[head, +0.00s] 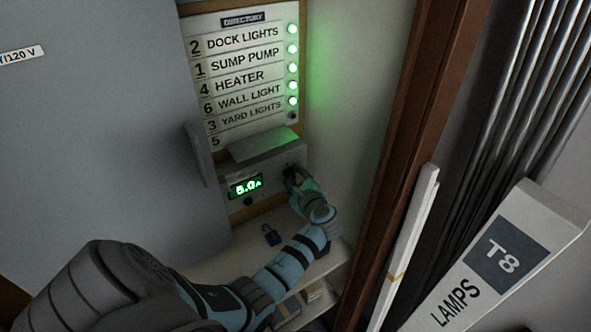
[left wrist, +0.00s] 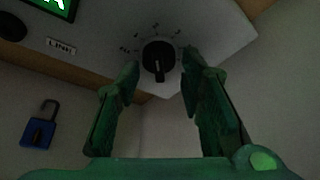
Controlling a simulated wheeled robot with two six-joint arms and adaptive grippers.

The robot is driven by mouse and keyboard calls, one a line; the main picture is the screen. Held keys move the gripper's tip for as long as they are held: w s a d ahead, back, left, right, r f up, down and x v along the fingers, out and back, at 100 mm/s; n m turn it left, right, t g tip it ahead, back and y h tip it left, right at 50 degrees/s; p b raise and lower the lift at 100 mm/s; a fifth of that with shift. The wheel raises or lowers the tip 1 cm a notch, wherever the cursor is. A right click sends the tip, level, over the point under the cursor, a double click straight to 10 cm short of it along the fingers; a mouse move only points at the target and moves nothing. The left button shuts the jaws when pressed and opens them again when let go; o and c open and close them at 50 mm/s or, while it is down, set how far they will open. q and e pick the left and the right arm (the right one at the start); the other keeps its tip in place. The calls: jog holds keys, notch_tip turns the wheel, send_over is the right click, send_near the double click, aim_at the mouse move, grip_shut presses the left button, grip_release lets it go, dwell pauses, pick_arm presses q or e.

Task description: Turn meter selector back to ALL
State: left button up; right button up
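The meter is a grey box (head: 268,165) on the wall under the directory, with a green lit display (head: 245,187) that seems to read 5.0A. Its selector is a round black knob (left wrist: 159,60) with markings around its upper side; a pale mark shows on its lower part. My left gripper (head: 291,176) is at the meter's right side and covers the knob in the head view. In the left wrist view the gripper (left wrist: 157,75) is open, its fingers either side of the knob, with gaps. My right gripper is not in view.
A directory board (head: 240,75) with several green lamps hangs above. A grey cabinet door (head: 100,130) stands left; a brown post (head: 405,130) and a LAMPS T8 box (head: 520,235) stand right.

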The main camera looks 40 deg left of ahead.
pick_arm(q)
jog(key=v, duration=0.7)
jog(key=shift+d, duration=0.2)
